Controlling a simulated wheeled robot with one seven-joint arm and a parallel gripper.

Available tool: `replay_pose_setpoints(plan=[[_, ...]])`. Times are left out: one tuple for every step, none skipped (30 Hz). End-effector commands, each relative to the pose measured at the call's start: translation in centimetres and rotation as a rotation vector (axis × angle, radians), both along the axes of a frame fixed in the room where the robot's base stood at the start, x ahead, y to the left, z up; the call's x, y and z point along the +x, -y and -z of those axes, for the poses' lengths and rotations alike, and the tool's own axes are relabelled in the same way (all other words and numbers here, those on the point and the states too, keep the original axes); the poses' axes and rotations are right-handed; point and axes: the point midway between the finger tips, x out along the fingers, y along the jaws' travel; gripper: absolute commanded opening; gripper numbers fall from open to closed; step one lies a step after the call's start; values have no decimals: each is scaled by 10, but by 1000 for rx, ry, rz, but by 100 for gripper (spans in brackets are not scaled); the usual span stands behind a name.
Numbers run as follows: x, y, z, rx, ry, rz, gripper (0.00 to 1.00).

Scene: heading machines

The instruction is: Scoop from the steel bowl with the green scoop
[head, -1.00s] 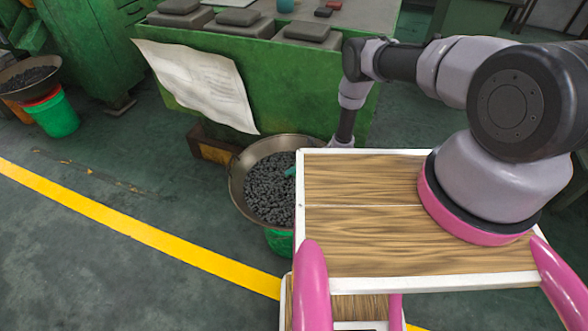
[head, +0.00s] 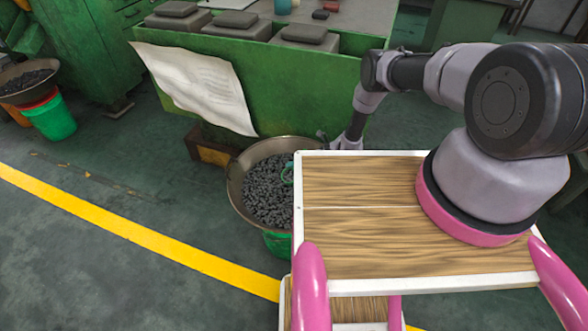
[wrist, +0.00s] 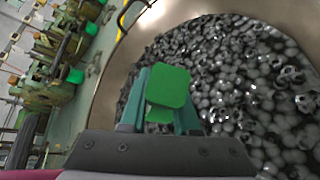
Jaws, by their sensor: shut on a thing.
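The steel bowl (head: 236,190) stands low beside the green bench and is full of small dark metal parts (head: 268,188). Its wall (wrist: 108,85) also shows in the wrist view, with the parts filling the right side. My gripper (wrist: 160,98) is over the bowl, its teal fingers shut on the green scoop (wrist: 168,86). In the head view a small bit of green (head: 288,174) shows at the bowl's right side, against the parts. The rest of the gripper there is hidden behind my wooden top. I cannot tell whether the scoop holds any parts.
A green bucket (head: 277,243) is under the bowl. The green bench (head: 290,85) with a hanging paper sheet (head: 197,88) stands just behind. Another bowl (head: 12,91) of parts is at far left. The floor by the yellow line (head: 130,228) is clear.

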Motion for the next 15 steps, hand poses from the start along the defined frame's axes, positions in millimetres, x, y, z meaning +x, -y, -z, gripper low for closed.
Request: replay_pose_setpoints(plan=[[1,1,-7,6,-6,1,0],[2,1,-11,10,-9,2,0],[2,1,-15,15,-16,2,0],[2,1,-19,19,-20,2,0],[3,1,-23,22,-22,1,0],[3,2,-27,27,-28,1,0],[3,2,-31,30,-32,1,0],[4,3,-34,34,-35,2,0],[4,3,-39,38,-40,2,0],[5,4,-43,41,-44,3,0],[5,4,-46,45,-48,2,0],[5,4,-51,50,-53,1,0],[6,5,-55,52,-57,1,0],[6,5,-58,57,-60,2,0],[6,5,-63,61,-66,2,0]])
